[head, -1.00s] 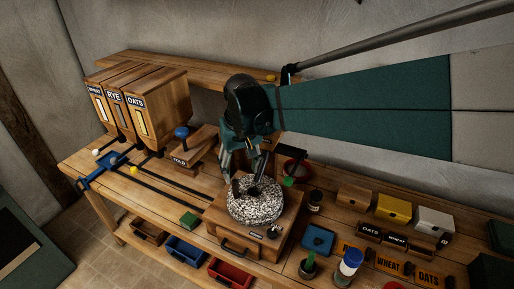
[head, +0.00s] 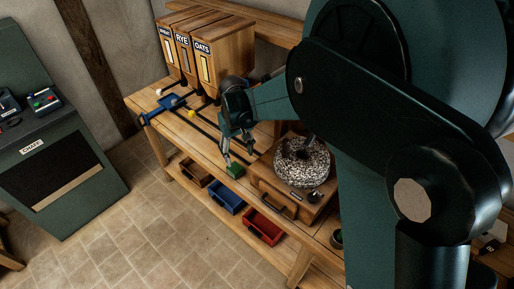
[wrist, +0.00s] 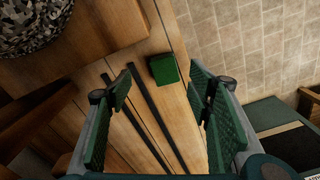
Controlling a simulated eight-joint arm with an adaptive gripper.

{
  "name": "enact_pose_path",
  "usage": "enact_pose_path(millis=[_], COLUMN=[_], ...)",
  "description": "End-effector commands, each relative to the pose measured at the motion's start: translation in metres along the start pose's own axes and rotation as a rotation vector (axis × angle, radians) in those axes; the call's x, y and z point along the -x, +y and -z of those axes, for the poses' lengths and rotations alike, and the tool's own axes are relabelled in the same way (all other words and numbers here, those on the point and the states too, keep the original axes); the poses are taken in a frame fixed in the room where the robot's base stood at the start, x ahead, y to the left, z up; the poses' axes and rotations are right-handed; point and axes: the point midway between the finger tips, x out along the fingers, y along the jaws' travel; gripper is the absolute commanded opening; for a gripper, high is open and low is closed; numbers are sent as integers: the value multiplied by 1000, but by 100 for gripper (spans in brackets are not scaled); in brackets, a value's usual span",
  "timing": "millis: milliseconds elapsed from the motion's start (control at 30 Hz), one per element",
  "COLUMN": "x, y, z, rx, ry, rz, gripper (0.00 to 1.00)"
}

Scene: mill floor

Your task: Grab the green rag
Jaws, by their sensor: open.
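The green rag (head: 235,170) is a small, thick, folded-looking green square on the bench top near its front edge, left of the millstone. In the wrist view the rag (wrist: 164,69) lies just beyond my fingertips, between the lines of the two fingers and nearer the right one. My gripper (head: 238,155) is open and empty, pointing down close above and behind the rag. In the wrist view my gripper (wrist: 160,82) has its green pads wide apart. I cannot tell the exact height gap.
The speckled millstone (head: 302,163) on its wooden box stands right of the rag. Two dark rails (wrist: 150,118) run along the bench beside it. Grain bins (head: 205,50) stand at the back left.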

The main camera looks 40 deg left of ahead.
Motion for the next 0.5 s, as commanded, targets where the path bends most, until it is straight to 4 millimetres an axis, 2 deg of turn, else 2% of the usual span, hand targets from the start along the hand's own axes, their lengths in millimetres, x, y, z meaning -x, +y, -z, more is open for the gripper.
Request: enact_pose_path(millis=[100, 200, 500], x=[-18, -27, -39], y=[-12, -15, -11], z=[10, 16, 26], rx=[66, 138, 296], ry=[-10, -14, -13], rz=[2, 3, 4], gripper=[51, 51, 51])
